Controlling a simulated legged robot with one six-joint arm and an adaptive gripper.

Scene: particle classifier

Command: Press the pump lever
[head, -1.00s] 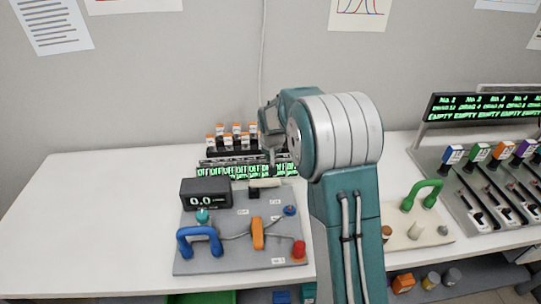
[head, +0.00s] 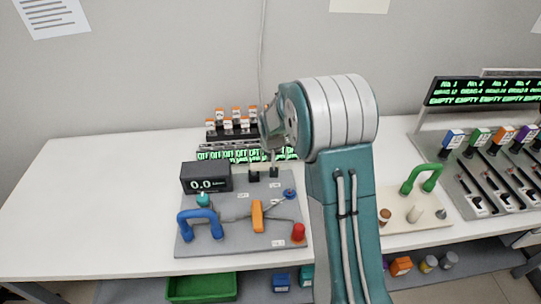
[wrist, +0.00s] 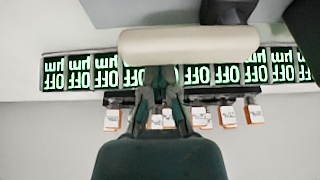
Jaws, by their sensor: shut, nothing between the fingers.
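A cream cylindrical bar (wrist: 188,45), which looks like the pump lever's handle, lies crosswise in the wrist view. My gripper (wrist: 160,75) is shut and empty, with its fingertips at the lower edge of this bar. I cannot tell whether they touch it. In the head view my gripper (head: 272,158) points down over the back of the grey panel (head: 200,243), near small black supports (head: 254,176). The bar is not clear there. The panel carries a display reading 0.0 (head: 207,184), a blue handle (head: 202,224), an orange lever (head: 257,216) and a red knob (head: 298,232).
Behind the panel stands a row of green-lit OFF displays (head: 222,154) with orange-capped containers (head: 236,114) beyond. A green handle (head: 421,178) is on a board at the right, beside a unit with several levers (head: 478,205). The white table's (head: 90,205) left side is clear.

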